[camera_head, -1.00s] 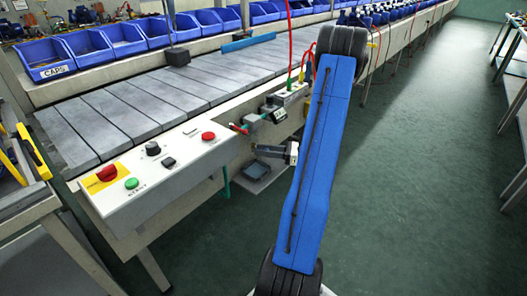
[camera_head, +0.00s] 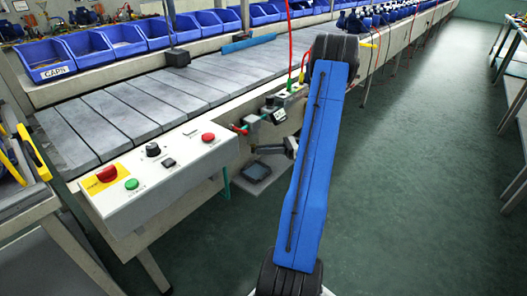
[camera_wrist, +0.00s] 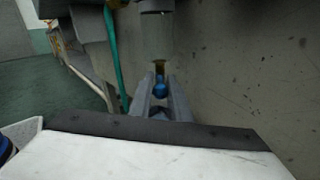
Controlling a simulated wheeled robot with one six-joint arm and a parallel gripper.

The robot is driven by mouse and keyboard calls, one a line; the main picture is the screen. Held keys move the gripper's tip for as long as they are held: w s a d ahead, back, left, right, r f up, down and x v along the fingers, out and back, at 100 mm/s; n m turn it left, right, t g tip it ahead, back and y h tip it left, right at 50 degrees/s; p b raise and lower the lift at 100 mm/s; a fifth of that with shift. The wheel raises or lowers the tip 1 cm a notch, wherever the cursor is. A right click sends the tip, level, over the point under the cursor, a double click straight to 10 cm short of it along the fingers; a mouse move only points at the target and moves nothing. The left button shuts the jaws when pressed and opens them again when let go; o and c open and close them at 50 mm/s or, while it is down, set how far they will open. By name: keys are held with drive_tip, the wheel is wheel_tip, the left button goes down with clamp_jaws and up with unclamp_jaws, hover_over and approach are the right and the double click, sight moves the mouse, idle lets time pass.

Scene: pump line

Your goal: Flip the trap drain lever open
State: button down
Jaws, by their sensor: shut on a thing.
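In the wrist view the trap's clear bowl (camera_wrist: 157,45) hangs under a dark body, with a brass-coloured fitting at its bottom. The small blue drain lever (camera_wrist: 160,88) sits just below that fitting. My gripper (camera_wrist: 160,92) has its two grey fingers on either side of the lever and is shut on it. Whether the lever is turned open cannot be told. In the head view my gripper (camera_head: 257,149) reaches leftward under the conveyor's side; the lever is too small to make out there.
A control panel (camera_head: 155,170) with red and green buttons is to the left. A green hose (camera_wrist: 115,60) hangs close left of the bowl. The conveyor's side wall (camera_wrist: 250,70) is close on the right. Open floor lies right.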

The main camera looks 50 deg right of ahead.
drive_tip(key=c, duration=1.7)
unclamp_jaws()
drive_tip(key=shift+d, duration=0.15)
drive_tip(key=v, duration=1.7)
drive_tip(key=shift+d, duration=0.1)
drive_tip(key=shift+s, duration=0.1)
